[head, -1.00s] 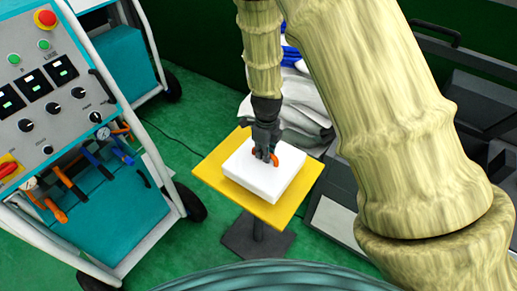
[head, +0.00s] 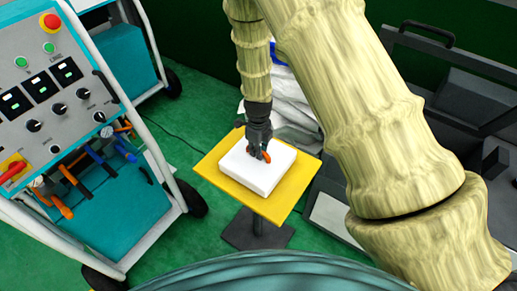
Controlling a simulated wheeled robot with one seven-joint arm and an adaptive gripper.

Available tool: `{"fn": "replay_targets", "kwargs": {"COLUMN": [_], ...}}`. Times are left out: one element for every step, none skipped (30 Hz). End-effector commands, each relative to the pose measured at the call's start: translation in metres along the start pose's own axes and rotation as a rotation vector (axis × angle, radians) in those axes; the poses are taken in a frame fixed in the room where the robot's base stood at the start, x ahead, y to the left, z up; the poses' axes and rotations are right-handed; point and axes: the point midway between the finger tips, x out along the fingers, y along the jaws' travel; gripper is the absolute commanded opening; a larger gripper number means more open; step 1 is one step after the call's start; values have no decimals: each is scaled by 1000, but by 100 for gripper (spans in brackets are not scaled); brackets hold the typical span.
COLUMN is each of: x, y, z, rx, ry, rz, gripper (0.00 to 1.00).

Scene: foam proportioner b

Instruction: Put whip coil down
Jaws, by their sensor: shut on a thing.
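The whip coil is a small orange piece (head: 266,157) that shows between and beside the fingers of my gripper (head: 259,155). My gripper is dark, points down and is shut on it. Much of the coil is hidden by the fingers. Both are over a white block (head: 255,180), which lies on a yellow square stand top (head: 290,195). I cannot tell whether the coil touches the block's top.
A wheeled machine with a control panel (head: 62,105) and teal body stands on the left. White sacks (head: 292,105) are piled behind the stand. Dark cases (head: 470,105) are at the right. Green floor (head: 185,235) is free between the machine and the stand.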

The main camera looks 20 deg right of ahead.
Motion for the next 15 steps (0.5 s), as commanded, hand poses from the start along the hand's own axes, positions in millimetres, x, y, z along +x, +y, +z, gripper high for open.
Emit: {"fn": "replay_targets", "kwargs": {"x": [-1, -1, -1, -1, 0, 0, 1, 2, 2, 2, 2, 2, 2, 2, 2], "y": [0, 0, 0, 0, 0, 0, 0, 0, 0, 0, 0, 0, 0, 0, 0], "z": [0, 0, 0, 0, 0, 0, 0, 0, 0, 0, 0, 0, 0, 0, 0], "rx": [0, 0, 0, 0, 0, 0, 1, 1, 1, 1, 1, 1, 1, 1, 1], "ry": [-1, -1, -1, -1, -1, -1, -1, -1, 0, 0, 0, 0, 0, 0, 0], "rz": [-1, -1, -1, -1, -1, -1, -1, -1, 0, 0, 0, 0, 0, 0, 0], "gripper": [0, 0, 0, 0, 0, 0, 0, 0, 18, 24, 29, 36, 36, 36, 36]}}
